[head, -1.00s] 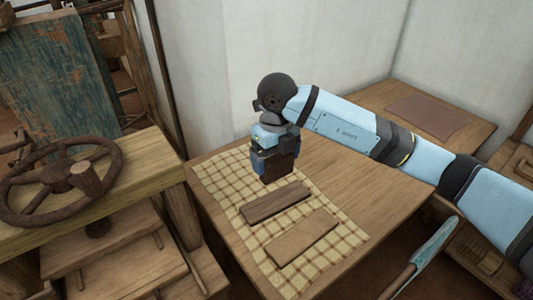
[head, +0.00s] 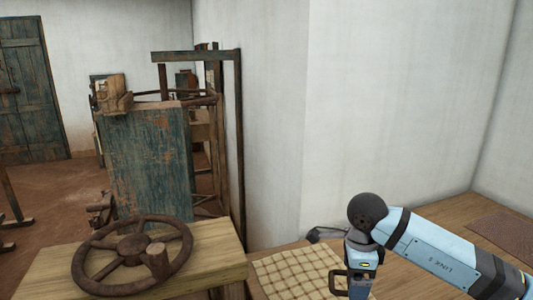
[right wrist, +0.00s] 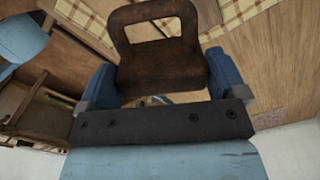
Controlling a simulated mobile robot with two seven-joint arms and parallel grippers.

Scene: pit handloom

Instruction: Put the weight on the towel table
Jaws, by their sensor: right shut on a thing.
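The weight is a rusty brown block with a squared handle opening (right wrist: 160,68), and it fills the middle of the right wrist view. My right gripper (right wrist: 160,78) is shut on it, with one blue finger on each side. In the head view the gripper (head: 360,285) is at the bottom right, and part of the brown weight (head: 337,284) shows at its left. The towel table (head: 408,275) carries a checked cream-and-brown towel (head: 290,272). Whether the weight touches the table is not clear. My left gripper is not in view.
A rusty handwheel (head: 135,255) stands on a wooden beam (head: 215,255) left of the towel. A worn blue-green board (head: 148,165) and wooden frames rise behind it. White walls (head: 400,100) close off the back. A brown mat (head: 503,233) lies on the table at far right.

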